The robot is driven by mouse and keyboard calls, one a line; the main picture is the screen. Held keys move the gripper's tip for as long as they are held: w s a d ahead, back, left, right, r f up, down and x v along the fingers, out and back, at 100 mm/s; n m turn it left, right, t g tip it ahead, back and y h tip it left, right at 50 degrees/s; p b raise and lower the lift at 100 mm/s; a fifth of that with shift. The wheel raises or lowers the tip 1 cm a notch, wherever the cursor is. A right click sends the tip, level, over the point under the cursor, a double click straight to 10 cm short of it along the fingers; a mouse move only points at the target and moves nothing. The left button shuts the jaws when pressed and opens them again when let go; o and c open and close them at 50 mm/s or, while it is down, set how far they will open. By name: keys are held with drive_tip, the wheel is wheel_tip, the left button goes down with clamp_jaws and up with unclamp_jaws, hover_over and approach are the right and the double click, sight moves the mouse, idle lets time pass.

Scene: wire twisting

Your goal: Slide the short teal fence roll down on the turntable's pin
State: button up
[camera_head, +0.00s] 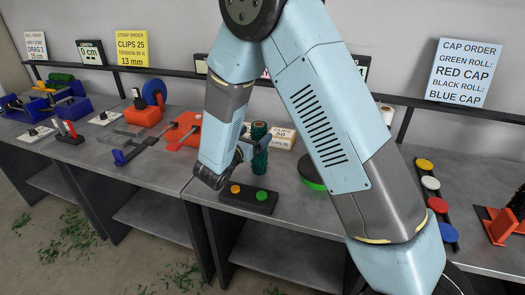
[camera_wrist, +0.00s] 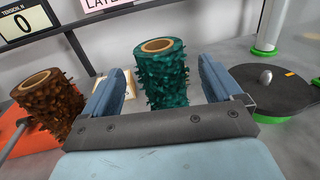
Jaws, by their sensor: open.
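The teal fence roll (camera_wrist: 165,88) stands upright between my gripper's (camera_wrist: 160,70) two spread fingers in the wrist view, with slight gaps on both sides. Its tan hollow core faces up. In the head view the teal roll (camera_head: 260,150) shows beside my wrist, and my gripper (camera_head: 254,142) is partly hidden there by my arm. The turntable (camera_wrist: 262,95) is a black disc with a green edge, right of my gripper, and its silver pin (camera_wrist: 266,76) is bare. In the head view my arm hides most of the turntable (camera_head: 311,184).
A brown roll (camera_wrist: 48,104) stands left of my gripper by an orange base (camera_wrist: 12,132). A black box with orange and green buttons (camera_head: 248,196) lies at the front edge. Colored caps (camera_head: 430,183) line the right table. A green-based post (camera_wrist: 268,45) stands behind the turntable.

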drive_tip(key=x, duration=0.5)
drive_tip(key=shift+s+d+r, duration=0.1)
drive_tip(key=shift+s+d, duration=0.05)
drive_tip(key=shift+c, duration=0.3)
drive_tip(key=c, duration=1.4)
